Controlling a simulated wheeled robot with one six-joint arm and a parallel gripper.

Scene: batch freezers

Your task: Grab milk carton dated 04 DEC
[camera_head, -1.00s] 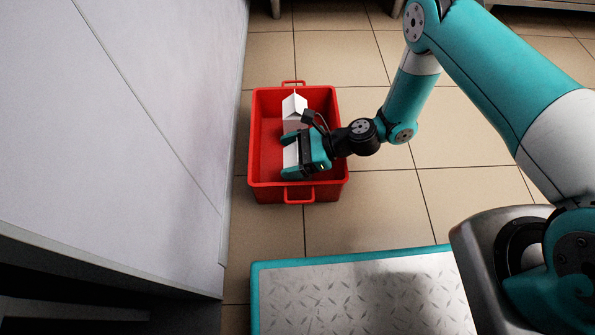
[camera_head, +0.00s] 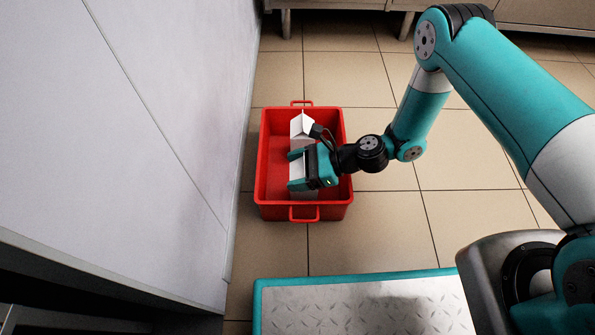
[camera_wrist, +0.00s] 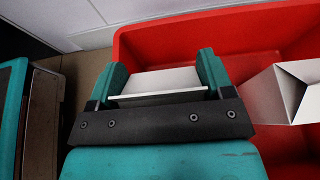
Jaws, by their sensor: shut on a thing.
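A white milk carton (camera_head: 297,170) stands between the fingers of my gripper (camera_head: 293,170), inside the red crate. My gripper is shut on it, and the fingers hide much of it. In the wrist view the same carton (camera_wrist: 160,82) shows as a white top between the two teal fingers (camera_wrist: 163,72). A second white carton (camera_head: 302,130) with a gabled top stands farther back in the crate. It also shows at the right of the wrist view (camera_wrist: 285,95), apart from the fingers. No date can be read on either carton.
The red crate (camera_head: 304,213) sits on the tiled floor, close to a pale wall or cabinet side (camera_head: 165,120) on its left. My base's plate lies in front. Tiled floor (camera_head: 385,215) right of the crate is clear, and metal furniture (camera_head: 340,5) stands at the back.

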